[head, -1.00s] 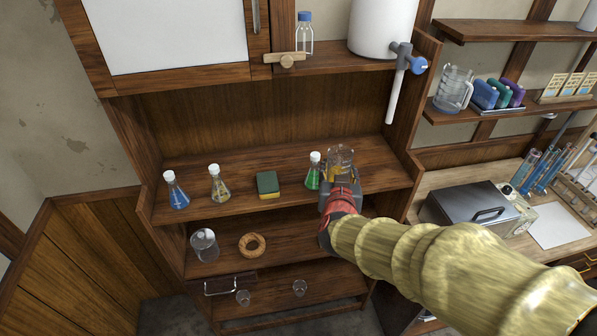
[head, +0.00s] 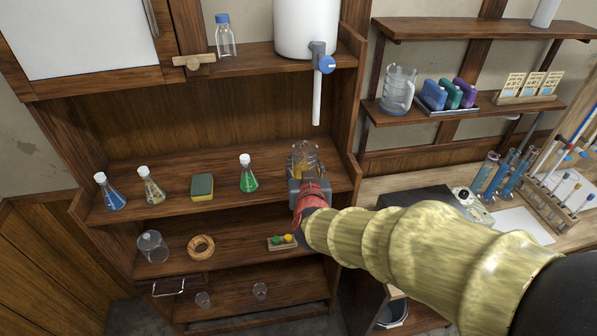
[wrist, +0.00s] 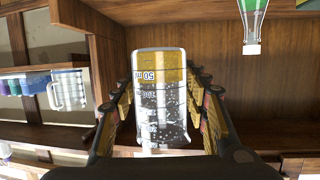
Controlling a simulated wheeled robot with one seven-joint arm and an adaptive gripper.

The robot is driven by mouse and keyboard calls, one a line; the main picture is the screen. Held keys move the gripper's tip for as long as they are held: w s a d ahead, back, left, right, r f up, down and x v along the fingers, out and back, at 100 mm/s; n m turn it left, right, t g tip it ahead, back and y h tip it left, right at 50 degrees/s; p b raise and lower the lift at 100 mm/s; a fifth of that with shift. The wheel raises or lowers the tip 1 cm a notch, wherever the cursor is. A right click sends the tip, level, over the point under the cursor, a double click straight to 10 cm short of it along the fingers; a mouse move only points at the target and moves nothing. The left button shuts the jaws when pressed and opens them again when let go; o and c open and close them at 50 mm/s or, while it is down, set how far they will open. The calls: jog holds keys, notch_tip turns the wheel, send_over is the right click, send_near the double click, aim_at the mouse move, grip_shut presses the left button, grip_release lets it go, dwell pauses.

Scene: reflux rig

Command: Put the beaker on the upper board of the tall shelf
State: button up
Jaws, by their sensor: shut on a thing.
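In the wrist view my gripper (wrist: 162,105) has one finger on each side of the beaker (wrist: 160,98); that picture is upside down. The tall shelf (head: 240,115) is dark wood with several boards. The beaker is at the right end of the board (head: 275,190) that carries the flasks, right of the green flask (head: 248,175). I cannot tell whether its base touches the board; my gripper hides it.
A sponge (head: 202,187), a yellow flask (head: 151,186) and a blue flask (head: 110,194) share that board. A white tank (head: 305,25) with a tap (head: 321,65) is above. The shelf's right side panel (head: 350,100) stands close to my gripper.

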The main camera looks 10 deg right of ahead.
jog(key=w+d+f, duration=0.1)
jog(key=w+f, duration=0.1)
jog(key=w, duration=0.1)
jog(key=w+d+f, duration=0.2)
jog(key=w+f, duration=0.1)
jog(key=w+d+f+b, duration=0.1)
jog(key=w+f, duration=0.1)
jog(key=w, duration=0.1)
jog(key=shift+w+d+f, duration=0.25)
jog(key=shift+d+f, duration=0.05)
jog(key=shift+d, duration=0.05)
jog(key=shift+w+d+f, duration=0.3)
jog(key=shift+w+f, duration=0.3)
jog(key=shift+f, duration=1.6)
jog(key=shift+f+b, duration=0.15)
jog(key=shift+b, duration=0.15)
jog(key=o, duration=1.3)
jog(key=shift+c, duration=0.2)
